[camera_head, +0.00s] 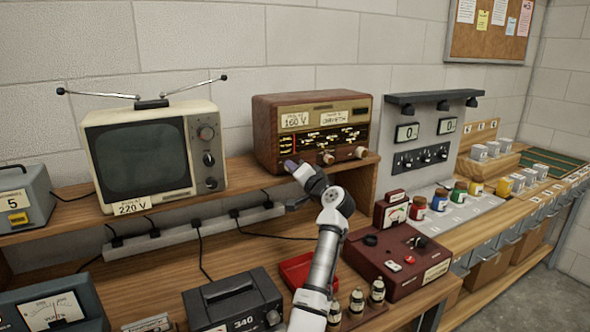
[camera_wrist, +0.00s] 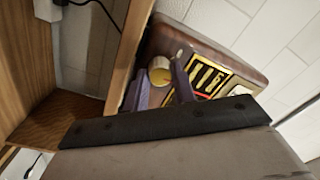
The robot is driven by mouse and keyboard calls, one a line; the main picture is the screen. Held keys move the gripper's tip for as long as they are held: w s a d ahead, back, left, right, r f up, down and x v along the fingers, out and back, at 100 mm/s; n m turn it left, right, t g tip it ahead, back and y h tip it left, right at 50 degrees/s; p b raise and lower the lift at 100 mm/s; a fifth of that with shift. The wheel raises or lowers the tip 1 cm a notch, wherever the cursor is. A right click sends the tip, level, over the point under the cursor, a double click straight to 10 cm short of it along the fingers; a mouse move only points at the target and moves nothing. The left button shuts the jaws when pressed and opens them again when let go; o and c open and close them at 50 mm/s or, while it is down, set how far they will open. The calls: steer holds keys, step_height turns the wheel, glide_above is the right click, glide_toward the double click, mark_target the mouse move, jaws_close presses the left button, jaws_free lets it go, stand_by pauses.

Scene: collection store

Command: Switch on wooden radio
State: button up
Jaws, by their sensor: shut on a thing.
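The wooden radio (camera_head: 264,135) stands on the upper shelf, right of the television. It has a brown case, a dark dial panel and two paper labels, one reading "160 V". Two knobs, a middle one (camera_head: 326,157) and a right one (camera_head: 361,152), show on its lower front. My gripper (camera_head: 290,166) is at the radio's lower left front. In the wrist view, its two purple fingers are closed around a brass-coloured knob (camera_wrist: 160,72) on the radio (camera_wrist: 215,45). The head view hides this grip behind my gripper.
The cream television (camera_head: 92,150), labelled "220 V", stands left on the same shelf (camera_head: 240,185). Below are a power strip (camera_head: 180,232), a black supply unit (camera_head: 232,305), a red tray (camera_head: 297,270) and a maroon tester (camera_head: 385,275). A grey meter panel (camera_head: 425,125) stands close right.

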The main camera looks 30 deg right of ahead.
steer(key=shift+m, duration=1)
steer(key=o, duration=1)
steer(key=shift+s, duration=0.1)
steer(key=s+b, duration=0.4)
steer(key=s, duration=0.9)
steer(key=shift+s+a+f, duration=0.15)
steer(key=shift+s+f, duration=0.15)
steer(key=shift+s, duration=0.05)
